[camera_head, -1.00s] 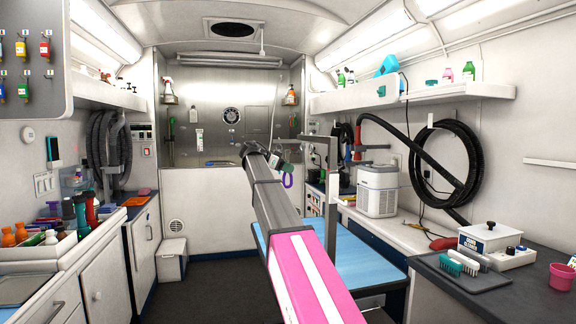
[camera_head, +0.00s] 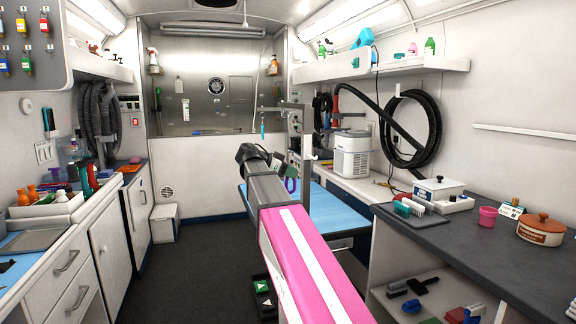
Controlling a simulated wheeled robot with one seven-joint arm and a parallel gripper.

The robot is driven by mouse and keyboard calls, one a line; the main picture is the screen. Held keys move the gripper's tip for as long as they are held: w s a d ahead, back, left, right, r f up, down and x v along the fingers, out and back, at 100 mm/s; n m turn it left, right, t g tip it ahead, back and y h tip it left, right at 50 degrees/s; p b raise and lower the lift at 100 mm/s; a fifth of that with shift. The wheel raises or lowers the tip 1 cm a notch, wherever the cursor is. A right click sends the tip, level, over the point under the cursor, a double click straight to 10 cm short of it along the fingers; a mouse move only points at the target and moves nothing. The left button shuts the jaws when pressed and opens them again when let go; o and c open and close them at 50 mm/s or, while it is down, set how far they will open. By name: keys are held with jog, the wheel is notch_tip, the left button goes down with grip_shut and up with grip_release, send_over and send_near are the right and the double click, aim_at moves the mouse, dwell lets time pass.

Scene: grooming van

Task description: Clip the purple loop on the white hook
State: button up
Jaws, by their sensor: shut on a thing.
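The purple loop (camera_head: 291,185) hangs at the far end of my pink and grey arm, above the blue grooming table. My gripper (camera_head: 285,171) is small and partly hidden by my own wrist, and it is shut on the loop. A grey upright post (camera_head: 307,120) stands at the table, just right of my gripper in the picture. A pale piece (camera_head: 309,147) shows on the post; I cannot tell whether it is the white hook. A thin bar runs left from the post's top, with a small teal item (camera_head: 263,130) hanging from it.
The blue table (camera_head: 325,212) lies below my gripper. A dark counter (camera_head: 480,235) on the right holds a pink cup (camera_head: 488,215), a brown-lidded pot (camera_head: 540,229) and brushes. A white box-shaped appliance (camera_head: 351,155) stands behind the post. The floor at left is clear.

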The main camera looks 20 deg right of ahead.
jog(key=shift+s+d+f, duration=0.1)
jog(key=shift+s+f, duration=0.05)
jog(key=shift+s, duration=0.2)
jog(key=d+f, duration=0.1)
jog(key=d, duration=0.7)
jog(key=shift+w+d+f, duration=0.15)
jog(key=shift+d, duration=0.25)
dwell(0.5)
jog(key=o, duration=0.9)
jog(key=shift+v, duration=3.5)
